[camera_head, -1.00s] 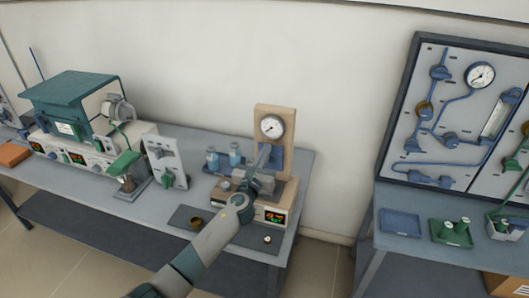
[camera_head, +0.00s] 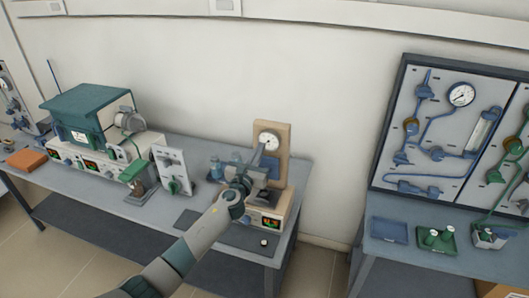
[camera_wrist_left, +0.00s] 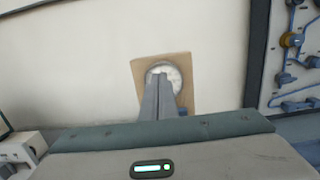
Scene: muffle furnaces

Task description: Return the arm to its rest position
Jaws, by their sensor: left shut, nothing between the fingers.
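My left gripper (camera_head: 257,157) is at the end of my left arm (camera_head: 203,232), which reaches in from the bottom left over the left bench. The gripper is in front of the wooden gauge stand (camera_head: 283,137) with a round dial. In the left wrist view its two fingers (camera_wrist_left: 164,82) are together, empty, and overlap the lower part of the dial (camera_wrist_left: 172,71). I cannot tell the distance between fingertips and stand. My right gripper is not in view.
The left bench (camera_head: 120,203) carries a green-topped furnace (camera_head: 88,108), a grey panel unit (camera_head: 172,168), blue-capped bottles (camera_head: 216,170) and a box with a lit display (camera_head: 270,222). The right bench (camera_head: 400,251) holds a blue tray (camera_head: 389,230) and green tray (camera_head: 436,240) below a wall panel (camera_head: 440,125).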

